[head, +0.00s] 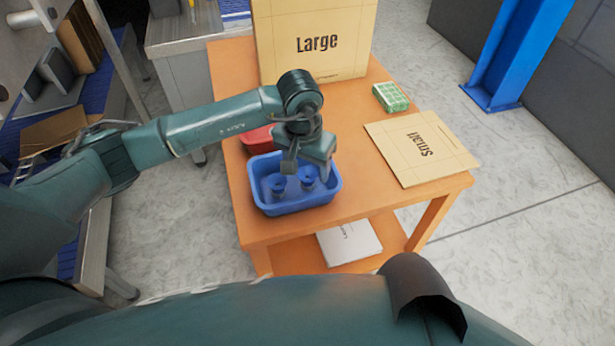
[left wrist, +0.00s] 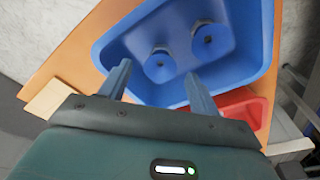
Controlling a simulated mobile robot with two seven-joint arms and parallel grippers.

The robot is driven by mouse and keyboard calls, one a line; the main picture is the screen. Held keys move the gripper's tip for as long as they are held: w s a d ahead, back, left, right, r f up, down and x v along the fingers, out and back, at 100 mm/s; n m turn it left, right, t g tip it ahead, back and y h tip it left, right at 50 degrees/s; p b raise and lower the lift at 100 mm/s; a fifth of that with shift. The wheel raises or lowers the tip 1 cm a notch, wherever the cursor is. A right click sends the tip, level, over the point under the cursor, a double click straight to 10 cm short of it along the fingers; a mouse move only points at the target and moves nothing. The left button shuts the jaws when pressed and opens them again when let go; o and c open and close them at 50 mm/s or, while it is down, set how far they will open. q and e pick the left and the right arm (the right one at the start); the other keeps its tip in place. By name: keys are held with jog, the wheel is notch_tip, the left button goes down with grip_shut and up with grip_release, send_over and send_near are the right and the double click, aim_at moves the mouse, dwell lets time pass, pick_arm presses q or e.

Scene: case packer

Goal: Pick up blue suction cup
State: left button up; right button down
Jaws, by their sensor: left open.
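Two blue suction cups stand in a blue tray (head: 290,207) on the orange table. In the head view one cup (head: 276,184) is at the left and the other cup (head: 307,176) at the right. The left wrist view shows one cup (left wrist: 160,65) nearer the fingers and the other cup (left wrist: 211,40) farther up and right, inside the tray (left wrist: 262,45). My left gripper (head: 322,172) is open and empty above the tray; its fingers (left wrist: 160,85) point down toward the nearer cup. My right gripper is not in view.
A red tray (head: 257,140) sits right behind the blue one, partly hidden by my left arm. A large carton panel (head: 315,45), a green box (head: 390,97) and a small flat carton (head: 420,148) are on the orange table (head: 355,195). A white item (head: 348,243) lies on the lower shelf.

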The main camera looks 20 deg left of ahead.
aim_at(308, 174)
pick_arm(q)
jog(key=f, duration=0.3)
jog(key=shift+w+f, duration=0.2)
jog(key=shift+f, duration=0.1)
jog(key=c, duration=1)
